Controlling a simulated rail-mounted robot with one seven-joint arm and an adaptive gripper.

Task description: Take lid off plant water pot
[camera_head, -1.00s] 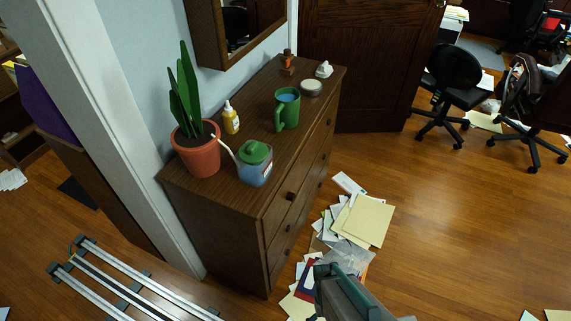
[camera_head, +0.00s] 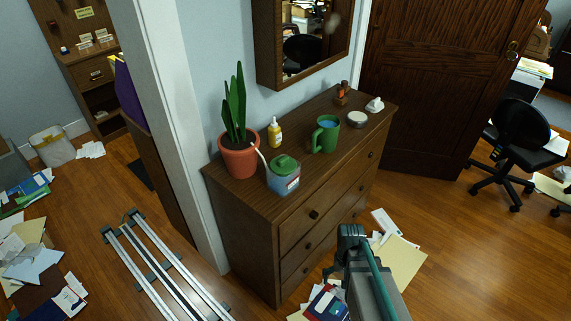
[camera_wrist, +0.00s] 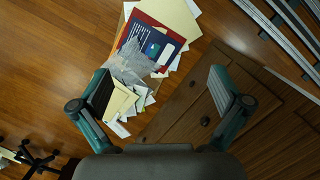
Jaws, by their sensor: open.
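The plant water pot (camera_head: 283,181) is a squat container with a bluish-grey body, a label and a pale spout. It stands near the front left of the dresser top. Its green lid (camera_head: 285,164) sits on top of it. My arm's end shows low in the head view, in front of the dresser and below its top, well apart from the pot. My gripper (camera_wrist: 160,95) shows in the wrist view with its two fingers wide apart and nothing between them. The pot is not in the wrist view.
The wooden dresser (camera_head: 252,197) also holds a potted plant (camera_head: 239,160), a yellow bottle (camera_head: 275,133), a green mug (camera_head: 325,135) and a round tin (camera_head: 357,119). A mirror (camera_head: 308,40) hangs above. Loose papers (camera_head: 400,262) lie on the floor. Rails (camera_head: 165,270) run at lower left.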

